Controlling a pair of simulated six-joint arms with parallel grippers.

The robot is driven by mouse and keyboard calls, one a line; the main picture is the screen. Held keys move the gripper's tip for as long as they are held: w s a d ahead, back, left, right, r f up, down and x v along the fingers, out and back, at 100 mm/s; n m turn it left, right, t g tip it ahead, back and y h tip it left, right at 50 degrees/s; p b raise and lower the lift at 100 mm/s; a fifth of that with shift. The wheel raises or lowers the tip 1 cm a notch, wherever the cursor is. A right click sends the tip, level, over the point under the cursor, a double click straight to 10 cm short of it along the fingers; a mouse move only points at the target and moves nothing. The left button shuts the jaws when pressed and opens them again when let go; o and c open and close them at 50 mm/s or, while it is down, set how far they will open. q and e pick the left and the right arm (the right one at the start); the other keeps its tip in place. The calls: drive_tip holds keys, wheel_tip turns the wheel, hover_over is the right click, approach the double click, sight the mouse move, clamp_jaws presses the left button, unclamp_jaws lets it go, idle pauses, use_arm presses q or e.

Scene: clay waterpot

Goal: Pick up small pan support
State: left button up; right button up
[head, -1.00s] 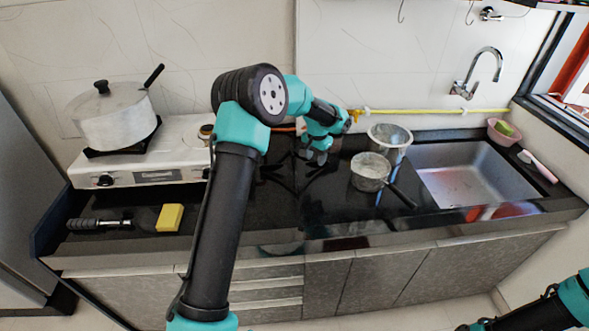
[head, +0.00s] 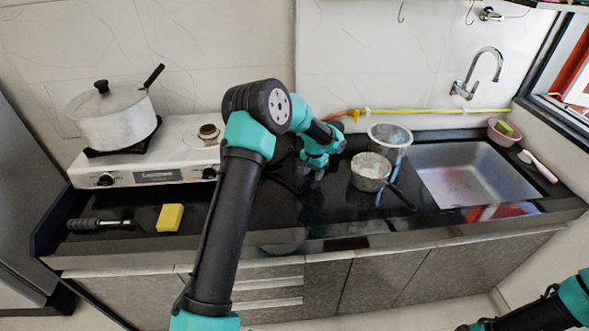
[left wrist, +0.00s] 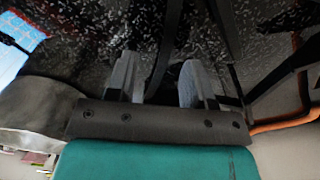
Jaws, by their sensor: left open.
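The small pan support, thin black bars, lies on the black counter and is hard to make out against it. In the head view it is largely hidden around and left of my left gripper (head: 312,172). In the left wrist view, dark bars of the support (left wrist: 226,35) run in front of and beside the fingers. My left gripper is open, its two grey fingers (left wrist: 158,82) apart and pointing down close to the counter, with one dark bar passing across the gap. I cannot tell whether they touch it. My right gripper is out of view; only its arm shows at bottom right.
A white stove (head: 150,165) with a lidded pot (head: 112,118) stands at left. A steel pot (head: 389,141) and a handled saucepan (head: 370,172) stand right of my left gripper, before the sink (head: 470,180). A yellow sponge (head: 170,218) lies front left.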

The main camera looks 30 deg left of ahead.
use_arm(q)
wheel_tip(320, 180, down, 2)
idle(0.5)
clamp_jaws()
idle(0.3)
drive_tip(key=shift+r, duration=0.1)
